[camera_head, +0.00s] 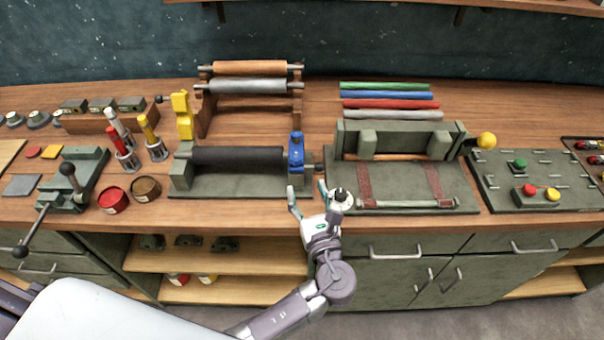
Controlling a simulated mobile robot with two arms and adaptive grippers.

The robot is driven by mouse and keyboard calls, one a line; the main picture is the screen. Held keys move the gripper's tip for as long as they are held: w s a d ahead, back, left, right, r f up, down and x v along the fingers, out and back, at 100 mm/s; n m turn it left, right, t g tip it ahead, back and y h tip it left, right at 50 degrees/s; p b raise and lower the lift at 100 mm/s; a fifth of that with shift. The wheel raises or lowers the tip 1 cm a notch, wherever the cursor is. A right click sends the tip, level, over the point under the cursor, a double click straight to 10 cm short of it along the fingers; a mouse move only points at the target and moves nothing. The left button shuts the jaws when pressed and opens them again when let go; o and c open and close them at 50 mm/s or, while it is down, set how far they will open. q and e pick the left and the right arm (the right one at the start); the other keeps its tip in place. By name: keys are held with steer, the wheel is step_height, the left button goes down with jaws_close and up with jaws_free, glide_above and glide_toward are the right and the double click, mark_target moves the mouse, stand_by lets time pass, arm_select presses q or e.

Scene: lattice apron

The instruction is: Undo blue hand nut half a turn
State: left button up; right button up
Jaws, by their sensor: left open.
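The blue hand nut (296,152) stands upright at the right end of a bench fixture (205,187) that carries a dark roller (238,155). My left gripper (308,192) is in front of the bench edge, just below and slightly right of the blue nut. Its two fingers are spread and point up toward the bench, with nothing between them. A gap shows between the fingertips and the nut. My right gripper is not in view.
A yellow upright part (182,115) stands at the fixture's left end. To the right is a grey-green fixture (395,140) with a yellow-knobbed lever (487,141) and brown straps. Behind are a roller rack (250,87) and coloured rolls (388,95). Red and brown tins (113,200) stand left.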

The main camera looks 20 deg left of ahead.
arm_select(q)
steer(key=v, duration=0.2)
steer(key=shift+s+d, duration=0.2)
steer(key=shift+s, duration=0.1)
